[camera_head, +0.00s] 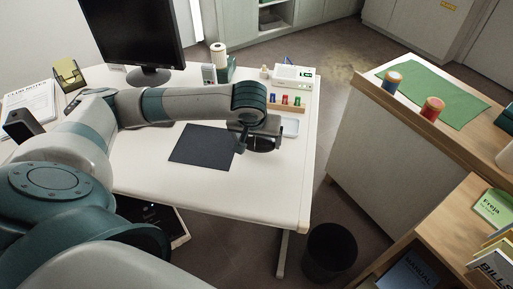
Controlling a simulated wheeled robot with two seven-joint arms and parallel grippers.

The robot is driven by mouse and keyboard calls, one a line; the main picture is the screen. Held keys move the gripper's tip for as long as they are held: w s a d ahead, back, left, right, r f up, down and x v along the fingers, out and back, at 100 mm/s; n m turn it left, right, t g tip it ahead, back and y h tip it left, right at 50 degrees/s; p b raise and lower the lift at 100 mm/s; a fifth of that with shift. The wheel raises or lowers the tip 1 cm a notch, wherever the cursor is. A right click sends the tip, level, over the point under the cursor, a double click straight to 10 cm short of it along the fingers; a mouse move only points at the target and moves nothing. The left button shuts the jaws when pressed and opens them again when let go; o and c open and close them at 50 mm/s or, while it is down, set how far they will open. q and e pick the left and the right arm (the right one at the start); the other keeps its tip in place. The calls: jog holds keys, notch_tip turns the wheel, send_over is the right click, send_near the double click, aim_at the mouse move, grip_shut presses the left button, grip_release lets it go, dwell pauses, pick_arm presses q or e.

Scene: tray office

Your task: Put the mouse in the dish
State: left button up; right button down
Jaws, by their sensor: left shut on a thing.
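My left gripper (259,146) reaches in from the left and hangs over the right part of the white desk, just right of the dark mouse pad (203,147). It is shut on a small dark thing that looks like the mouse, mostly hidden by the fingers. A pale, shallow dish (291,128) lies on the desk just beyond and right of the gripper, partly hidden by my wrist. I cannot tell the exact gap between gripper and dish. My right gripper is not in view.
A monitor (133,35) stands at the back left. A rack of coloured pieces (286,101) and a white device (295,76) stand behind the dish. The desk's right edge is close by. A black bin (329,252) stands on the floor. The front desk area is clear.

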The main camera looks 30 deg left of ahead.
aim_at(256, 147)
pick_arm(q)
jog(key=shift+a+f, duration=0.15)
jog(key=shift+f, duration=1.95)
jog(key=o, duration=1)
jog(key=shift+f, duration=0.1)
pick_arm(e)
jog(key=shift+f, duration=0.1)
pick_arm(q)
jog(key=shift+r, duration=0.3)
jog(key=p+v, duration=0.1)
jog(key=v, duration=1)
jog(key=shift+s+r, duration=0.2)
jog(key=shift+r, duration=0.15)
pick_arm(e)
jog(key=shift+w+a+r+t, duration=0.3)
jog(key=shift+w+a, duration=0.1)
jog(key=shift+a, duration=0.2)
